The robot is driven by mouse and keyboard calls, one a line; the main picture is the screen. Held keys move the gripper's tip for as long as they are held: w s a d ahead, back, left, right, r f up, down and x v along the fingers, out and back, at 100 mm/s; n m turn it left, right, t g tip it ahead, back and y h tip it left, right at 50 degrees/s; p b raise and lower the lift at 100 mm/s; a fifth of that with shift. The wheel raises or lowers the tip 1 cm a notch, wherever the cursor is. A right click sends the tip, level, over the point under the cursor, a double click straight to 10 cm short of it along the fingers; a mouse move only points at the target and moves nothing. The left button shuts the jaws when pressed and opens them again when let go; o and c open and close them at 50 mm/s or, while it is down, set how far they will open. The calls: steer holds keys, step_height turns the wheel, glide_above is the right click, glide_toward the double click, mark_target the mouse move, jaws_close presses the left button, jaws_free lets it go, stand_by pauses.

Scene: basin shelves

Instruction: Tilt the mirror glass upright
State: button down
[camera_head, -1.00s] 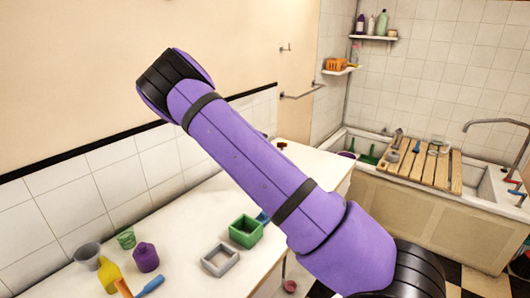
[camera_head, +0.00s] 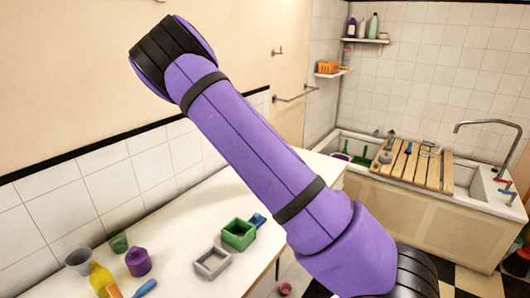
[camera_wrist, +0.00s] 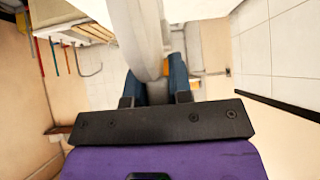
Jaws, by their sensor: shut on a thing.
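In the wrist view my gripper (camera_wrist: 156,88) has its two blue fingers close on either side of a pale grey, curved piece (camera_wrist: 136,35). This piece runs from the top of the view down between the fingers and seems to be the rim of the mirror glass. The fingers are shut on it. The mirror's face and its tilt cannot be made out. In the head view my purple arm crosses the middle, and neither the gripper nor the mirror shows there.
A white table (camera_head: 185,228) bears a green box (camera_head: 238,234), a grey square frame (camera_head: 212,262), a purple jar (camera_head: 138,262) and a yellow bottle (camera_head: 101,279). At the back right stands a basin with a wooden slatted board (camera_head: 433,172). Small shelves (camera_head: 365,41) hang above it.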

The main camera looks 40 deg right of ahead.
steer(key=shift+a+f, duration=0.1)
stand_by(0.3)
steer(key=c, duration=1)
jaws_free()
steer(key=shift+c, duration=0.2)
steer(key=v, duration=1)
steer(key=shift+s+a+r, duration=0.2)
steer(key=shift+r, duration=0.1)
